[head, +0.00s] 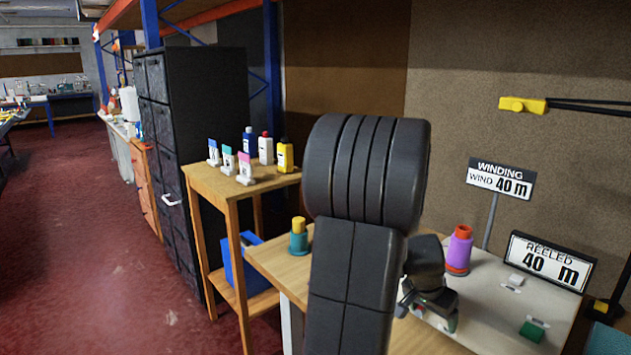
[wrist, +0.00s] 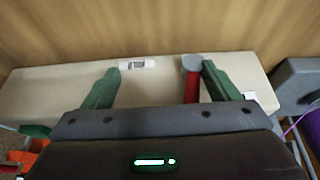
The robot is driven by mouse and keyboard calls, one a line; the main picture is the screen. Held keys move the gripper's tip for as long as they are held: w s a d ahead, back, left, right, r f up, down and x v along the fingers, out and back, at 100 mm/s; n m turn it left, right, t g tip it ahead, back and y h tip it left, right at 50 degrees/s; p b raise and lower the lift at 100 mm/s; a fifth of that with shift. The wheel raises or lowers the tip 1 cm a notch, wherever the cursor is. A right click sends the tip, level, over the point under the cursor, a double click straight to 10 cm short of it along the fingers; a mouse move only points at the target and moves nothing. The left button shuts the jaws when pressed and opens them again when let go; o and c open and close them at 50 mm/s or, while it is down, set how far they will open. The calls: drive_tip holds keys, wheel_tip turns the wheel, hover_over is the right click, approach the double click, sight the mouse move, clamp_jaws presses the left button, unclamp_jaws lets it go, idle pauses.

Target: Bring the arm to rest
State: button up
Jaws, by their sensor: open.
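My gripper (wrist: 159,69) is open in the wrist view, its two green fingers spread apart above a pale flat surface (wrist: 50,88). A red post with a grey round top (wrist: 191,88) stands just inside the right finger; I cannot tell whether they touch. Nothing is clearly held. In the head view my gripper (head: 430,308) is low over the pale machine top (head: 490,312), partly hidden behind my own dark arm, which is raised and bent in the middle of the picture.
A purple spool with an orange top (head: 459,250) and a green block (head: 532,330) stand on the machine top, near "WINDING" (head: 500,178) and "REELED" (head: 548,262) signs reading 40 m. A teal spool (head: 299,238) and a wooden stand (head: 233,187) with several bottles are left. Red floor is clear.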

drive_tip(key=shift+v, duration=1.15)
